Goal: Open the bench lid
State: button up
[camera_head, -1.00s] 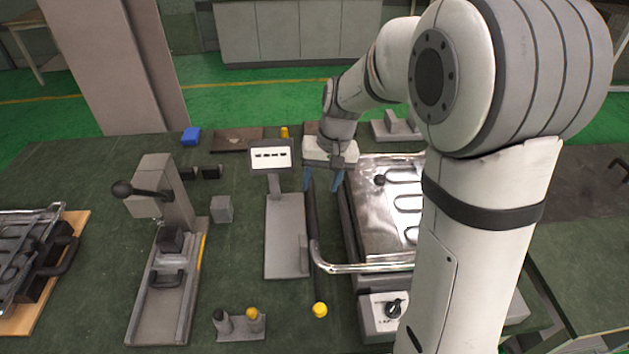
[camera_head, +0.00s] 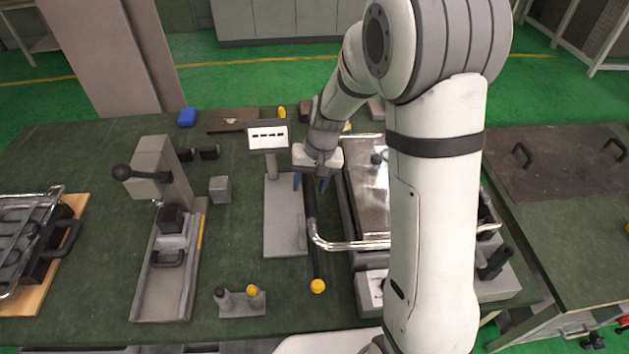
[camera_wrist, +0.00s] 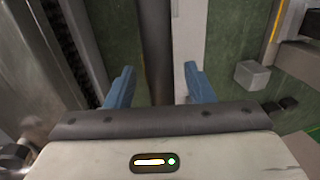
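The bench lid (camera_head: 560,172) appears as a dark, flat panel lying on the bench at the right in the head view. It has two black handles, a left one (camera_head: 522,153) and a right one (camera_head: 614,148). My gripper (camera_head: 310,184) is far to the left of the lid, over the other bench. Its blue fingers are apart, on either side of a dark bar (camera_head: 310,210) with a yellow end. The wrist view shows the bar (camera_wrist: 155,40) between the open fingers; I cannot tell whether they touch it. The lid is not in the wrist view.
A shiny heating-element fixture (camera_head: 365,190) stands right of my gripper, partly hidden by my arm. A display stand (camera_head: 285,225) is close on the left. A lever press (camera_head: 165,260) stands farther left. The lid's top looks clear.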

grip_shut()
dwell(0.3)
jog(key=shift+d, duration=0.1)
